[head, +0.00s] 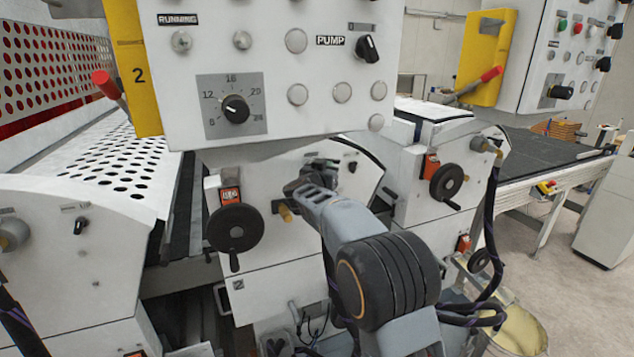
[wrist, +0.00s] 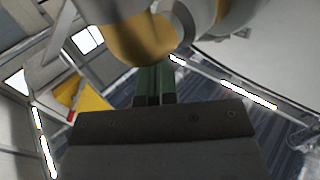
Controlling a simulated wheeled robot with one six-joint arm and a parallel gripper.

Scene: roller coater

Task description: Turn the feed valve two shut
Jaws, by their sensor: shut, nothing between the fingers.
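My gripper (wrist: 154,80) shows in the wrist view with its green fingers together and nothing between them. A rounded brass-coloured part (wrist: 145,42) with a grey piece beside it is just beyond the fingertips; I cannot tell whether they touch. In the head view my gripper (head: 308,184) is in front of the middle white machine housing, and its fingertips are not clear. A brass fitting (head: 285,212) sticks out of that housing just below and left of it. No label reads feed valve two, so I cannot tell for sure which part it is or its setting.
A white control box (head: 270,105) hangs above my gripper, with a yellow side plate (head: 134,65) marked 2. A black handwheel (head: 235,228) is left of my arm, another (head: 446,182) right. A bucket (head: 520,332) stands on the floor at lower right.

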